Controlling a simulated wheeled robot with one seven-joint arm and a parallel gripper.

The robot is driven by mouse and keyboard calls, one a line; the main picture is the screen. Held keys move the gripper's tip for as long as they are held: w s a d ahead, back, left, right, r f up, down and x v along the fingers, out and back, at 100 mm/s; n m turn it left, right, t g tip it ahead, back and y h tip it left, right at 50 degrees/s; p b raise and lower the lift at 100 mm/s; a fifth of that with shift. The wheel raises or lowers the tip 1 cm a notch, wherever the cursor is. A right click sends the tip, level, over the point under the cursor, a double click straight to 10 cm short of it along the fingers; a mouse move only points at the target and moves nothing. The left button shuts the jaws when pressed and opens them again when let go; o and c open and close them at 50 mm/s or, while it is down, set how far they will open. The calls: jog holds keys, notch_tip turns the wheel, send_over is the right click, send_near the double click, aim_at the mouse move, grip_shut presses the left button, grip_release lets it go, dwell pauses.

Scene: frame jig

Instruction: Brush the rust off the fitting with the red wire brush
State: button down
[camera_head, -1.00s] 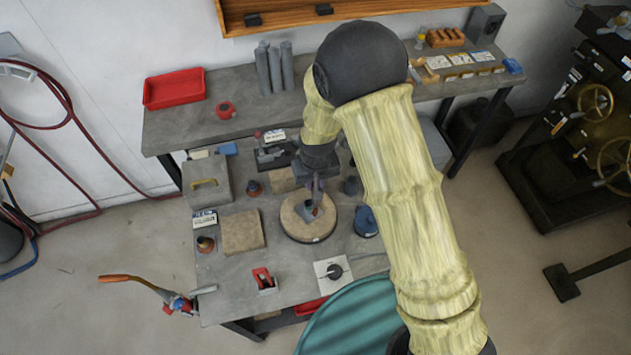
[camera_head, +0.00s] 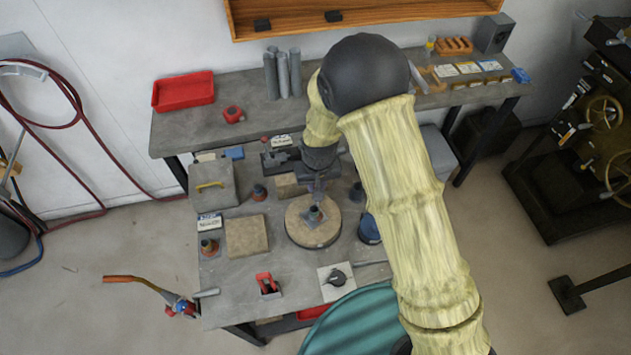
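A small dark fitting with a reddish-brown top (camera_head: 314,213) sits on a grey square plate on the round tan turntable (camera_head: 299,236). My gripper (camera_head: 318,192) points down just above and behind the fitting. Its fingers are small and blurred, so I cannot tell whether they are shut or hold anything, or whether they touch the fitting. A red item with dark parts (camera_head: 267,283) stands at the front of the bench; I cannot tell whether it is the red wire brush. No other clear wire brush shows.
A similar rusty fitting (camera_head: 209,246) stands at the bench's left edge, another (camera_head: 259,192) farther back. A tan square board (camera_head: 246,237) lies left of the turntable. A dark blue round container (camera_head: 369,230) stands close on its right. A teal drum (camera_head: 352,325) is in front.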

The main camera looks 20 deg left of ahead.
jog(key=shift+s+d+f, duration=0.1)
jog(key=shift+s+d, duration=0.5)
jog(key=shift+d, duration=0.25)
jog(key=shift+s+d+b, duration=0.3)
jog(key=shift+s+d, duration=0.5)
jog(key=shift+d, duration=0.2)
jog(key=shift+w+a, duration=0.9)
jog(key=shift+a, duration=0.25)
jog(key=shift+p, duration=0.3)
jog(key=shift+w+a, duration=0.7)
jog(key=shift+a, duration=0.25)
jog(key=shift+s+d, duration=0.1)
jog(key=shift+d, duration=0.05)
